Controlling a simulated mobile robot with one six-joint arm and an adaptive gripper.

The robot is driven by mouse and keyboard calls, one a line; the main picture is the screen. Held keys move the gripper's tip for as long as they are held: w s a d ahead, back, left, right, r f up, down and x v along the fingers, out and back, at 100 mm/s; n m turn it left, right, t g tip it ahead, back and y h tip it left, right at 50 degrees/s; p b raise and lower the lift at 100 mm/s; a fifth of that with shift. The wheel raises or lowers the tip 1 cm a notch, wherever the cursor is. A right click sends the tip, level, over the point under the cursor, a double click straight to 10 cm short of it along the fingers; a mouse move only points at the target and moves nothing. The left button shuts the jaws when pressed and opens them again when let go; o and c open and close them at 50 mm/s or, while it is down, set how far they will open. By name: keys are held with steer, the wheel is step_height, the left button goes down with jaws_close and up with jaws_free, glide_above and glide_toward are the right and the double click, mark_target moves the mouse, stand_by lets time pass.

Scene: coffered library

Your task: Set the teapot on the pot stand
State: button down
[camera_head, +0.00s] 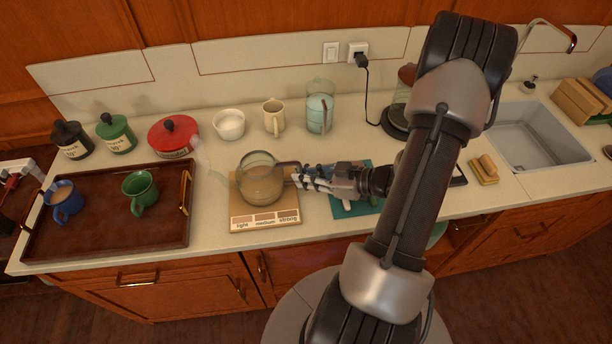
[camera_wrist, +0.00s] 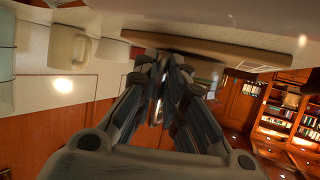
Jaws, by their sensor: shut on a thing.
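The glass teapot (camera_head: 261,182), with brown tea inside, is in the head view left of my gripper. It appears over a light wooden board (camera_head: 289,203) whose front strip reads light, medium, strong. I cannot tell whether it touches the board. No other pot stand can be made out. My gripper (camera_head: 300,178) comes from the right and is shut on the teapot's handle. In the wrist view the fingers (camera_wrist: 160,92) are close together around the handle, which is mostly hidden.
A brown tray (camera_head: 100,222) with a blue mug (camera_head: 64,203) and green mug (camera_head: 140,190) lies left. Canisters, a white bowl (camera_head: 229,125), cream mug (camera_head: 273,117) and glass jar (camera_head: 319,112) stand behind. A teal mat (camera_head: 368,204) is beneath my gripper; the sink (camera_head: 540,135) is right.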

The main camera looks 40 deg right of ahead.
steer(key=shift+f, duration=0.15)
steer(key=c, duration=1.6)
jaws_free()
step_height(320, 180, up, 10)
steer(key=shift+r, duration=0.1)
